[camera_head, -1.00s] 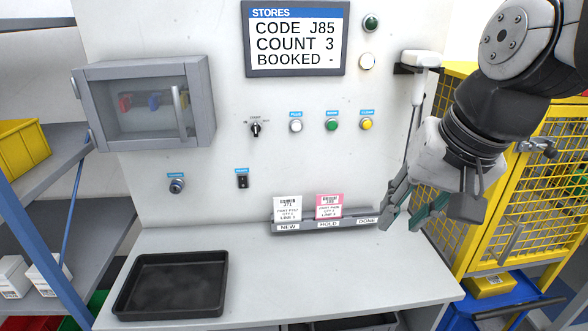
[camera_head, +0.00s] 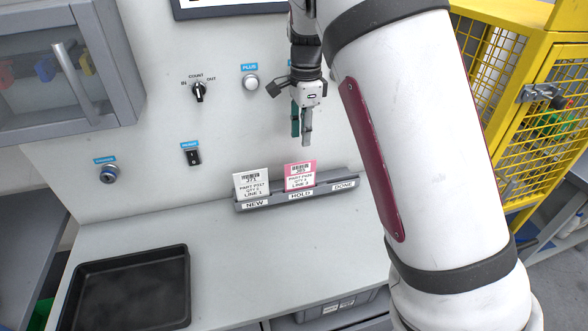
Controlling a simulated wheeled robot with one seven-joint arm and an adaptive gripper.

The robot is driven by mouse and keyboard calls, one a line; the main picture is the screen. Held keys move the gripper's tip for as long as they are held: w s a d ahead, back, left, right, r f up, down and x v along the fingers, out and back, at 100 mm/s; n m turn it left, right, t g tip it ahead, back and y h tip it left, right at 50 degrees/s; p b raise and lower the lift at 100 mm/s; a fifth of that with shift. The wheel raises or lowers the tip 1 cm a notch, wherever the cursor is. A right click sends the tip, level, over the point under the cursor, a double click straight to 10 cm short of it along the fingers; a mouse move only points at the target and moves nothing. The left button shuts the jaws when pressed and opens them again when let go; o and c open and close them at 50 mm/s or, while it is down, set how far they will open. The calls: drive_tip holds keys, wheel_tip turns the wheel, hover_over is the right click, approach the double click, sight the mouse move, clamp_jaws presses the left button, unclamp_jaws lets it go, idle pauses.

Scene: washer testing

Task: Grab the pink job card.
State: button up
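The pink job card (camera_head: 299,176) stands upright in the HOLD slot of the grey card rack (camera_head: 321,187) at the back of the worktop. A white job card (camera_head: 252,184) stands to its left in the NEW slot. The DONE slot at the right holds no card. My gripper (camera_head: 301,138) points down above the pink card, apart from it. Its fingers look close together and nothing shows between them, but the angle hides how wide the gap is.
A black tray (camera_head: 130,290) lies on the worktop (camera_head: 235,265) at the left. The panel behind carries a selector knob (camera_head: 199,92), a white PLUS button (camera_head: 251,83) and a black switch (camera_head: 192,157). A yellow cage (camera_head: 545,110) stands at the right.

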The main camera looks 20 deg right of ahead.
hover_over(300, 180)
wheel_tip(300, 180, down, 9)
wheel_tip(300, 180, down, 4)
drive_tip(key=shift+f+p, duration=0.15)
drive_tip(key=shift+p, duration=0.95)
drive_tip(key=shift+w+f, duration=0.1)
drive_tip(key=shift+f, duration=0.45)
clamp_jaws()
